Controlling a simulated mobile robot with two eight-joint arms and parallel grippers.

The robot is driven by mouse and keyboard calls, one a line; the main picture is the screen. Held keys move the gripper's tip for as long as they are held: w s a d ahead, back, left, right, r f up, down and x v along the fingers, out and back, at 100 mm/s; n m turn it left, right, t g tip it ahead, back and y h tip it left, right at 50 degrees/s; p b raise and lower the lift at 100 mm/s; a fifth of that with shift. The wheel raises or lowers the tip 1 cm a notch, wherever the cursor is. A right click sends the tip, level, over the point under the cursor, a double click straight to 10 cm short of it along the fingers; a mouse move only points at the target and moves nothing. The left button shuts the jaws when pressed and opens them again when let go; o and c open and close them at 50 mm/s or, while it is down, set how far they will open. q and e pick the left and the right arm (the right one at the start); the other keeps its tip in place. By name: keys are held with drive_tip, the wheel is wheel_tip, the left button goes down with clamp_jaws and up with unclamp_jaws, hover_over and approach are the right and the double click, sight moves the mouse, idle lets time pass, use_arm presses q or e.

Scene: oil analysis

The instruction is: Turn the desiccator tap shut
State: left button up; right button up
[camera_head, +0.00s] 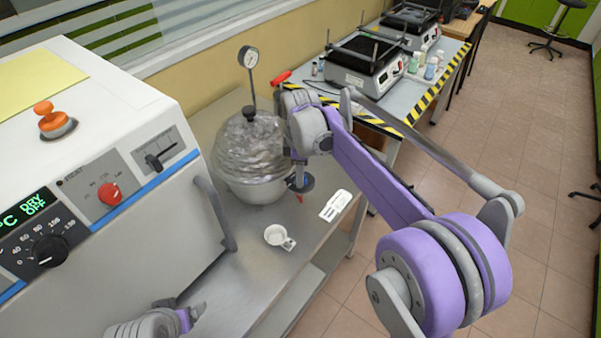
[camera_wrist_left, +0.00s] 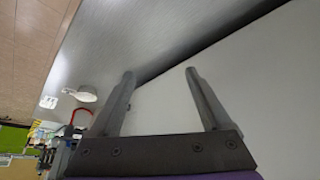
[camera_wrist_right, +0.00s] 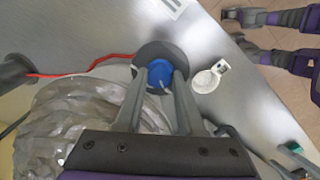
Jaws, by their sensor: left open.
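The desiccator (camera_head: 250,150) is a bulging, wrinkled translucent dome on a rounded base, with a gauge on a stem above it. Its tap (camera_head: 302,184) is at its right side, a dark round fitting. In the right wrist view the tap's blue part (camera_wrist_right: 159,73) sits between my fingertips. My right gripper (camera_head: 297,172) is beside the dome, fingers drawn in close on the tap; it also shows in the right wrist view (camera_wrist_right: 160,78). Finger contact is partly hidden. My left gripper (camera_head: 195,312) is open and empty near the oven front; it also shows in the left wrist view (camera_wrist_left: 160,75).
A white oven (camera_head: 130,190) with knobs and a handle stands at the left. A small white cup (camera_head: 277,236) and a white card (camera_head: 335,205) lie on the metal table. Another bench with grey devices (camera_head: 365,65) stands behind.

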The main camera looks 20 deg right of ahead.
clamp_jaws()
drive_tip(key=shift+m, duration=0.4)
drive_tip(key=m, duration=0.4)
drive_tip(key=shift+m, duration=0.4)
drive_tip(key=m, duration=0.6)
drive_tip(key=shift+w, duration=0.1)
drive_tip(key=o, duration=0.6)
unclamp_jaws()
